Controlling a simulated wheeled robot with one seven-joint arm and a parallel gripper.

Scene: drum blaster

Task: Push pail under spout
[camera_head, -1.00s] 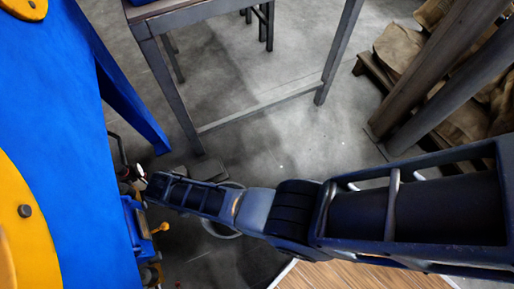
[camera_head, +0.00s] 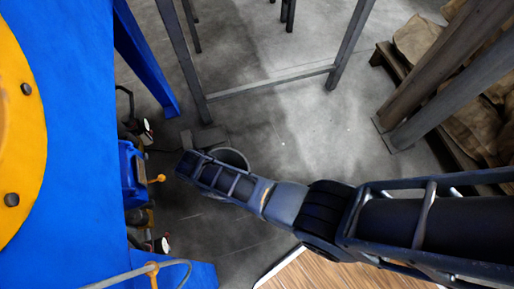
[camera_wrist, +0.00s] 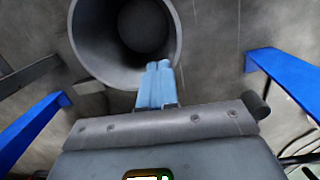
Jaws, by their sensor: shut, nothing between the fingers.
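The pail (camera_head: 234,156) is a grey round bucket on the floor, partly hidden under my arm in the head view. In the wrist view its open mouth (camera_wrist: 90,38) faces me at top centre, with a dark inside. My gripper (camera_wrist: 158,68) is shut and empty, its light blue fingers together. The fingertips overlap the pail's near rim in the wrist view; I cannot tell whether they touch it. In the head view my arm hides the gripper. The spout cannot be made out.
A large blue machine (camera_head: 75,130) with a yellow disc fills the left. A blue box (camera_head: 131,175) and an orange knob (camera_head: 158,179) sit at its side. A metal frame (camera_head: 271,82) stands behind. Sacks (camera_head: 468,118) lie at right. Floor right of the pail is open.

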